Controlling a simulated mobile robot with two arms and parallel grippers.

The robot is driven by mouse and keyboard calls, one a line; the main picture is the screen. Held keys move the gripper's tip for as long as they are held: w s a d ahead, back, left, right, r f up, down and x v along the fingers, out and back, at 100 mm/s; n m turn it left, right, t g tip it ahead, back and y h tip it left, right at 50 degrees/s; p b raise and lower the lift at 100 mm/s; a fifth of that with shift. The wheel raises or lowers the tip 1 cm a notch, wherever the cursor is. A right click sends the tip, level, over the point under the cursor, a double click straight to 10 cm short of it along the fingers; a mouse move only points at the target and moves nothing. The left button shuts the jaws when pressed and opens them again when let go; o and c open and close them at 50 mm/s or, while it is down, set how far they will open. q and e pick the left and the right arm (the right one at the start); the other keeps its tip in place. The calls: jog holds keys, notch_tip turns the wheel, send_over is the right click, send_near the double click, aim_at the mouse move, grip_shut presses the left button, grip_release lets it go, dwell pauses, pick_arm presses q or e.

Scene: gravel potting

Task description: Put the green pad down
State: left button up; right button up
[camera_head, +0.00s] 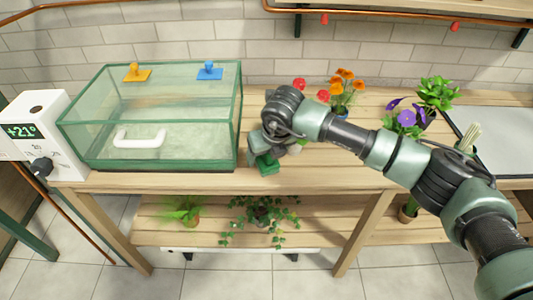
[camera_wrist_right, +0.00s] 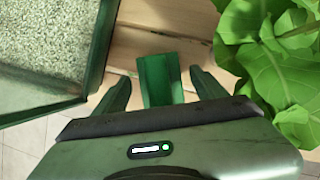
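The green pad (camera_head: 267,164) is at the wooden bench's front, just right of the glass tank (camera_head: 165,165). In the right wrist view the pad (camera_wrist_right: 160,78) shows between the fingertips. My right gripper (camera_wrist_right: 160,82) is open around it, with a narrow gap on each side. In the head view the gripper is mostly hidden behind my wrist, and the pad is partly covered. The pad seems to be at bench-top level; I cannot tell whether it touches the wood. My left gripper is not in view.
The tank holds pale gravel (camera_wrist_right: 45,35) and a white handle-shaped piece (camera_head: 140,138). A yellow pad (camera_head: 137,73) and a blue pad (camera_head: 209,71) are at its back rim. Orange flowers (camera_head: 345,85) and a leafy plant (camera_wrist_right: 275,55) stand close on the right. Bare wood (camera_head: 335,175) lies in front.

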aim_at(268, 167)
jog(key=shift+r+p, duration=0.25)
jog(key=shift+p, duration=0.2)
jog(key=p+v, duration=0.1)
jog(key=v, duration=0.3)
jog(key=p+v, duration=0.1)
jog(key=v, duration=0.2)
jog(key=shift+s+a+p, duration=0.3)
jog(key=shift+s+a, duration=0.05)
